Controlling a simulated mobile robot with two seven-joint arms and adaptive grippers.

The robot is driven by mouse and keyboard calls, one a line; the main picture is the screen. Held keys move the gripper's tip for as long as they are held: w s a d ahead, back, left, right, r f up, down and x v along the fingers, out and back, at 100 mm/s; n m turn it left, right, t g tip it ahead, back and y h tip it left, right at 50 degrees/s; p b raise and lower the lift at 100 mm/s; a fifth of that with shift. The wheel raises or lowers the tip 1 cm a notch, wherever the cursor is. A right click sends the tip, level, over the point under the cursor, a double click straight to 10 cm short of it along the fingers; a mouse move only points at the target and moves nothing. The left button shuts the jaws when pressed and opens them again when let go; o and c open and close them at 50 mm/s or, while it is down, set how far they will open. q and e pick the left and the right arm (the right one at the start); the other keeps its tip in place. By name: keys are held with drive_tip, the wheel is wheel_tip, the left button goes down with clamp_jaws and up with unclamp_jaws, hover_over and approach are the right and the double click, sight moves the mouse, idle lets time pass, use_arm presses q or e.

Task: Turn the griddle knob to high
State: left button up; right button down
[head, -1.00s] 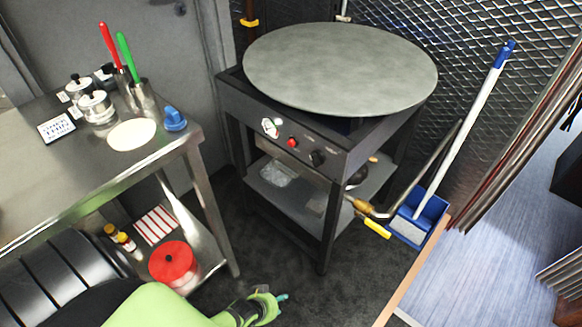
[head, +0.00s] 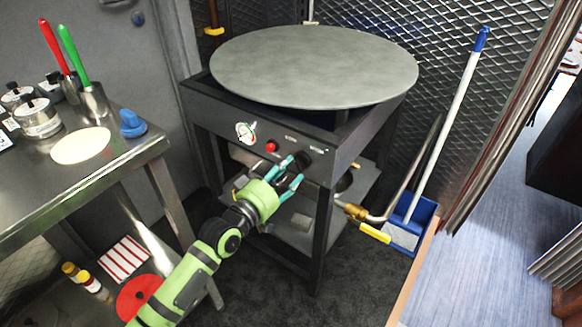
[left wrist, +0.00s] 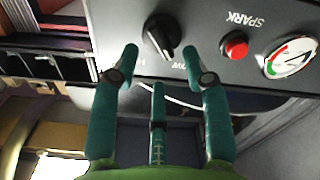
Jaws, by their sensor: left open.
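The griddle (head: 315,65) is a large round grey plate on a dark stand. Its black knob (head: 302,160) is on the front panel, right of a red button (head: 271,147). In the left wrist view the knob (left wrist: 161,36) shows a pointer ridge, with partly hidden lettering beside it. My left gripper (head: 292,172) is open just in front of the knob. In the left wrist view its teal fingertips (left wrist: 168,62) stand on either side below the knob, apart from its middle, with nothing between them. My right gripper is not in view.
A gauge (head: 245,132) sits left of the red button, which is labelled SPARK in the left wrist view. A steel table (head: 110,165) stands at left. A brass-fitted pipe (head: 358,212) and blue dustpan (head: 412,232) are at right.

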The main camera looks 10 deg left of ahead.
sight(297, 163)
use_arm(q)
drive_tip(key=shift+x, duration=1.75)
drive_tip(key=shift+c, duration=0.4)
clamp_jaws()
